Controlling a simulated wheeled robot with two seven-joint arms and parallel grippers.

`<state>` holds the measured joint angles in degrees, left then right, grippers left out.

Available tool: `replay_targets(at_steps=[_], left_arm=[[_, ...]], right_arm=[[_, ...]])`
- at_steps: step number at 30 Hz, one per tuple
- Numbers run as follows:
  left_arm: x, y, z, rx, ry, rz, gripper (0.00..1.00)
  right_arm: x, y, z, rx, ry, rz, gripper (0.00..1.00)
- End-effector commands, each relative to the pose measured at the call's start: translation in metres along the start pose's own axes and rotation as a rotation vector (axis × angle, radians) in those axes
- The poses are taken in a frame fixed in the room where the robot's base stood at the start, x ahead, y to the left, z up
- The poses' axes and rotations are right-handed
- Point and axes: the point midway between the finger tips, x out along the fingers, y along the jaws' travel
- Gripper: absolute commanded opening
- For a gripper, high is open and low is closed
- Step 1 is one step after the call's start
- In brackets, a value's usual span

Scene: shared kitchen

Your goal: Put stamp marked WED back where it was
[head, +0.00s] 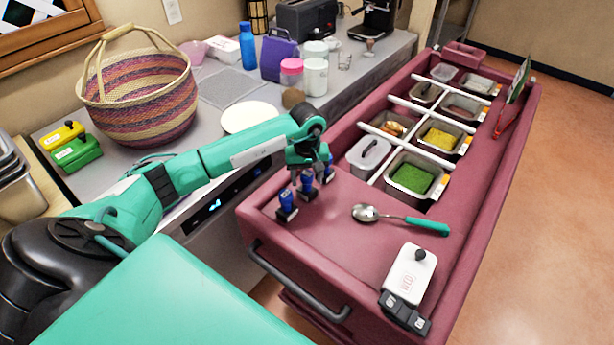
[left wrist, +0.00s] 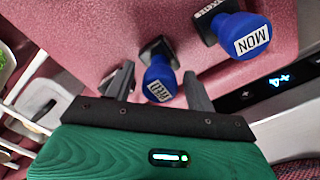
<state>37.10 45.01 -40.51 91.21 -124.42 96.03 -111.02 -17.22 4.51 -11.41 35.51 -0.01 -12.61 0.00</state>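Three blue-handled stamps stand in a row on the pink cart top: a near one (head: 287,203), a middle one (head: 306,186) and a far one (head: 328,170). My left gripper (head: 309,172) is low over the row. In the left wrist view its fingers (left wrist: 158,90) are apart, with one blue stamp (left wrist: 158,72) between them and visible gaps on both sides. That stamp's label is turned and I cannot read it surely. A stamp marked MON (left wrist: 250,40) stands beside it. A white lidded box (head: 413,272) bears WED on its lid. My right gripper is not in view.
A spoon with a teal handle (head: 400,218) lies on the cart top (head: 340,255). Food bins, including a green-filled one (head: 411,179), are set behind it. A black two-part item (head: 404,313) lies by the box. The cart's front-left surface is clear.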

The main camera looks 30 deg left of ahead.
Motion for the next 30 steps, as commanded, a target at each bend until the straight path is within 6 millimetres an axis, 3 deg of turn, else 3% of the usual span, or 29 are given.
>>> replay_targets(at_steps=[10,24,30], left_arm=[[-0.008,0.001,-0.001,0.000,0.003,0.002,0.55],[-0.096,0.001,-0.001,0.000,0.003,0.003,0.55],[-0.117,0.000,0.000,0.001,0.001,0.001,0.55]], right_arm=[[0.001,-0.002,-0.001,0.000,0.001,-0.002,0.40],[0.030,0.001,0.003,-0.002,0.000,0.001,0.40],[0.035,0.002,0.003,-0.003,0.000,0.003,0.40]])
